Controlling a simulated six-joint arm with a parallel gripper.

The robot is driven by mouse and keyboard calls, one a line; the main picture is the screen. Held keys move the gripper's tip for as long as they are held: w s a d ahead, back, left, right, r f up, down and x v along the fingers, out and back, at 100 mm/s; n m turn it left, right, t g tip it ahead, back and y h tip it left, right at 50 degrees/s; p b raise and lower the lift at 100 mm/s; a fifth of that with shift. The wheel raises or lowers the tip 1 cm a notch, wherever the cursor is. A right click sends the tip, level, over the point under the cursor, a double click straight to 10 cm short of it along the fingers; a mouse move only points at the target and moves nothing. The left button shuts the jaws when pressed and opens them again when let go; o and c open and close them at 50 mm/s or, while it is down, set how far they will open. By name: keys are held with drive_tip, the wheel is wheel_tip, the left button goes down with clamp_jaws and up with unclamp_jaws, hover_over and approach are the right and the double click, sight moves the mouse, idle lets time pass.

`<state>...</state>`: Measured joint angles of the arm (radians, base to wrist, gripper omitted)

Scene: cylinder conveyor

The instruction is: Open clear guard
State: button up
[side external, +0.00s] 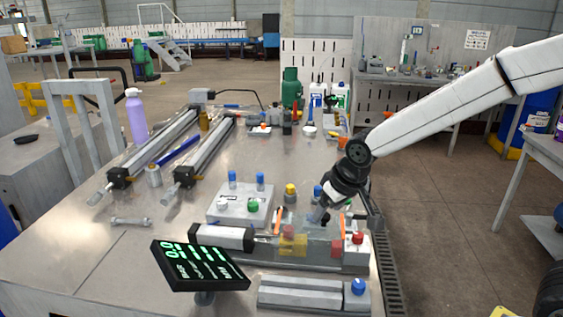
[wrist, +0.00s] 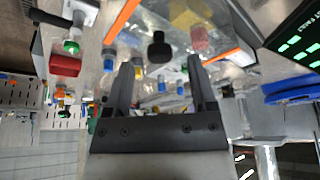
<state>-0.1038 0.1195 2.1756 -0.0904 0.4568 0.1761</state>
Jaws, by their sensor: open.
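The clear guard (side external: 318,247) is a see-through panel at the front of the conveyor unit, in front of yellow and red parts. Orange strips stand near both of its ends. In the wrist view the guard (wrist: 185,62) spans between the orange strips, with a dark knob (wrist: 159,47) in the middle. My gripper (side external: 317,214) is just above and behind the guard, pointing down. In the wrist view my gripper (wrist: 161,65) has its two fingers apart, with the knob just beyond and between the tips. I cannot tell whether they touch the guard.
A control box (side external: 240,208) with coloured buttons stands left of my gripper. A tilted green-lettered display (side external: 198,265) is at the front left. A red button (side external: 357,238) sits at the guard's right end. Long rails (side external: 205,152) lie behind; the left tabletop is mostly clear.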

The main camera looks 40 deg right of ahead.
drive_tip(key=shift+x, duration=0.8)
drive_tip(key=shift+c, duration=0.3)
clamp_jaws()
idle(0.8)
